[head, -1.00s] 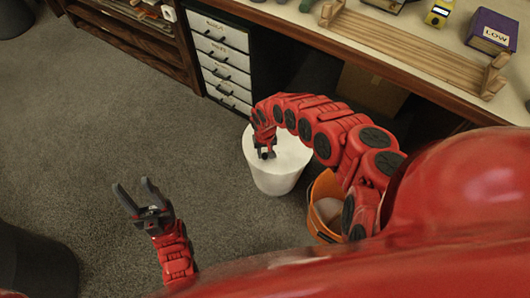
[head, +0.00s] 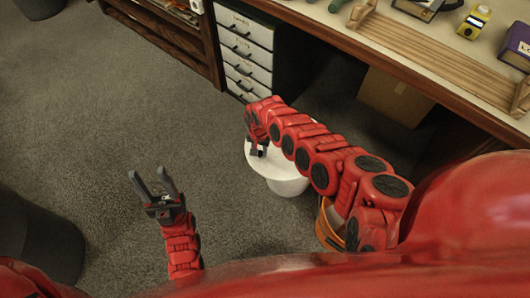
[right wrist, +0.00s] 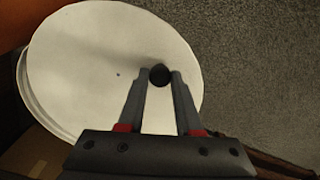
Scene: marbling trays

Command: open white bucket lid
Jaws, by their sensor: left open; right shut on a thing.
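The white bucket (head: 290,187) stands on the carpet by the desk, partly hidden under my right arm. Its round white lid (head: 276,166) also shows large in the right wrist view (right wrist: 95,50). My right gripper (head: 257,151) is shut on the lid's dark round knob (right wrist: 159,75), with one finger on each side. A second white edge shows below the lid's left rim in the right wrist view; I cannot tell whether the lid is raised from the bucket. My left gripper (head: 152,180) is open and empty above the carpet, left of the bucket.
An orange bucket (head: 327,231) stands close to the right of the white one, mostly behind my arm. White drawers (head: 243,58) and the desk edge lie behind. A cardboard box (head: 395,97) is under the desk.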

